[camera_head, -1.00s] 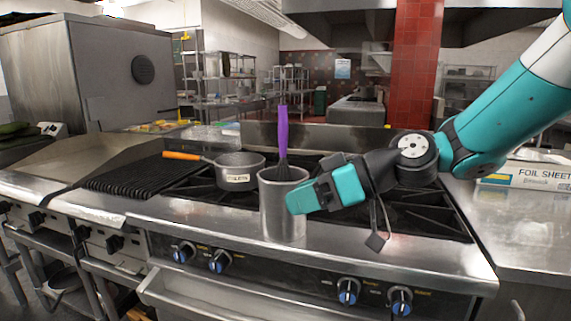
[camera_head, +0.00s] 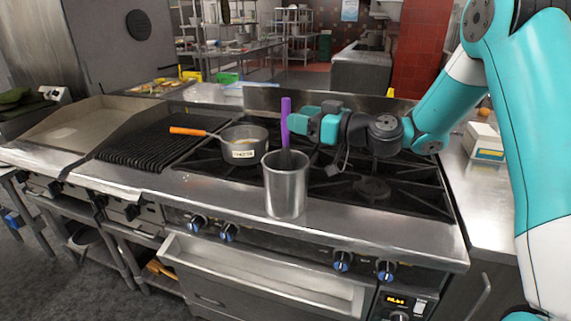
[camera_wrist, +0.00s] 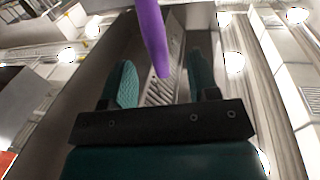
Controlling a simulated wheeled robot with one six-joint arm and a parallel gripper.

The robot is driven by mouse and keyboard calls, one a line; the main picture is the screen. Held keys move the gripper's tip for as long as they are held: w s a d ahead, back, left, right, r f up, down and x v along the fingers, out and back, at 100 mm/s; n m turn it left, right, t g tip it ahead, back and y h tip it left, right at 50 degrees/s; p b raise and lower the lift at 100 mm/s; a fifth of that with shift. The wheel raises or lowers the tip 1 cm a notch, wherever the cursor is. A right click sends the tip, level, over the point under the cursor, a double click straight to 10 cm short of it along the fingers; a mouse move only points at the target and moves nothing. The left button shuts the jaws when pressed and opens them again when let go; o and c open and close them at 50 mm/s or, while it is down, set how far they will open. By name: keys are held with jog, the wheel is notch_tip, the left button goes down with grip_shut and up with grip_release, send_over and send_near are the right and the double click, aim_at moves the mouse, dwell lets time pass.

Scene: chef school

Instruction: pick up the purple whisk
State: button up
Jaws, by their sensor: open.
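The purple whisk (camera_head: 286,122) stands upright in a metal canister (camera_head: 285,188) on the front edge of the stove. Its purple handle sticks up above the rim, and its lower part is hidden inside the canister. My gripper (camera_head: 296,121) is open at the height of the handle, just to its right and close to it. In the wrist view the purple whisk (camera_wrist: 153,35) comes down from the top between the two teal fingers of my gripper (camera_wrist: 160,85). I cannot tell whether the fingers touch the handle.
A saucepan (camera_head: 243,153) with an orange handle stands left of the canister on the stove (camera_head: 372,190). A ridged griddle (camera_head: 150,140) lies further left. A box (camera_head: 484,142) sits on the right counter. The drawer (camera_head: 270,275) below the stove front stands partly open.

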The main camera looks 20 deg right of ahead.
aim_at(282, 113)
jog(key=p+x, duration=0.4)
jog(key=x, duration=0.1)
jog(key=shift+w+a+r, duration=0.15)
jog(key=shift+w+r, duration=0.05)
jog(key=shift+w, duration=0.1)
jog(key=shift+w+a+f, duration=0.15)
jog(key=shift+w+a, duration=0.15)
jog(key=shift+w, duration=0.05)
jog(key=c, duration=1)
